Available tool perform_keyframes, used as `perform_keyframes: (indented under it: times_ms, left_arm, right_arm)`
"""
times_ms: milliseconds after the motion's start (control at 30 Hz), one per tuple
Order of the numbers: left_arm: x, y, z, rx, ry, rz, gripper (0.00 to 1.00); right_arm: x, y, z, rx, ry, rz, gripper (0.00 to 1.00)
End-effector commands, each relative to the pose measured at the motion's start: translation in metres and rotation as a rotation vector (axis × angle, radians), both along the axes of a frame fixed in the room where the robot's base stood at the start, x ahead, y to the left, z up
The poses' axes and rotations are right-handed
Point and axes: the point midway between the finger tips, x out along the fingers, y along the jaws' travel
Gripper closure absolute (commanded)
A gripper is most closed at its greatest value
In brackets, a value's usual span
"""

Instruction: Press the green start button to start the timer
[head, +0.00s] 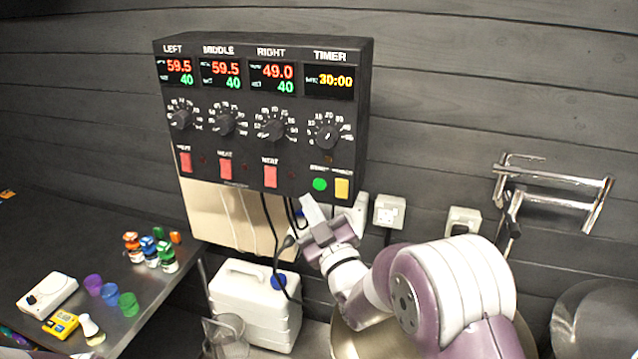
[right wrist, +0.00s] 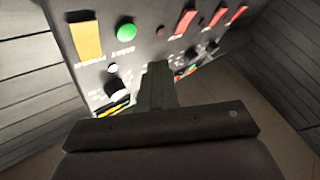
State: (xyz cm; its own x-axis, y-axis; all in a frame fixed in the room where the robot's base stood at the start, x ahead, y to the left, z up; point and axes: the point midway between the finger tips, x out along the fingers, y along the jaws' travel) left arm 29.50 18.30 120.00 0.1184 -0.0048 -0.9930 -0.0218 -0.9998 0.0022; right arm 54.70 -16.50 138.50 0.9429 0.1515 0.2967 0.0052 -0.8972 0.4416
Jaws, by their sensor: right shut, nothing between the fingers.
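The green start button (head: 320,184) is on the lower right of the black control box (head: 362,110), under the timer dial, left of a yellow button (head: 342,188). The timer display (head: 329,81) reads 30:00 in yellow. My right gripper (head: 308,204) is shut and empty, just below and slightly left of the green button in the head view. In the right wrist view the green button (right wrist: 127,32) shows beyond the shut fingers (right wrist: 157,75), up and to the left of them. I see no contact with it. My left gripper is not in view.
Red heat switches (head: 270,177) sit left of the green button. Cables (head: 268,225) hang below the box beside my right gripper. A white canister (head: 255,305) stands below. Wall sockets (head: 389,212) and a metal rack (head: 550,190) are to the right. A bench with small bottles (head: 165,256) is at left.

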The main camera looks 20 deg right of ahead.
Motion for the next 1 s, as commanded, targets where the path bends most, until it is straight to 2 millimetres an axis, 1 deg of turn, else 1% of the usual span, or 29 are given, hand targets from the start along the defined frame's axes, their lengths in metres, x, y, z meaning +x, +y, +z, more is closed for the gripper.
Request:
perform_keyframes:
  times_ms: [33, 100, 200, 333, 1000]
  left_arm:
    - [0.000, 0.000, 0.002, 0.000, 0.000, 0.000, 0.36]
    - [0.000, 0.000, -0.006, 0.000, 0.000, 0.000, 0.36]
    - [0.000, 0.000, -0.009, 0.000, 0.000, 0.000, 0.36]
    - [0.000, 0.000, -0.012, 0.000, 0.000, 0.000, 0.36]
    - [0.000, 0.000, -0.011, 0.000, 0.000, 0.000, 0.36]
  right_arm:
    - [0.006, -0.005, 0.001, -0.001, 0.000, -0.002, 1.00]
    - [0.013, -0.009, -0.003, 0.000, 0.000, -0.001, 1.00]
    - [0.021, -0.015, -0.003, 0.000, 0.000, 0.000, 1.00]
    - [0.027, -0.019, -0.001, 0.001, 0.000, 0.000, 1.00]
    - [0.029, -0.020, 0.000, 0.000, 0.001, 0.000, 1.00]
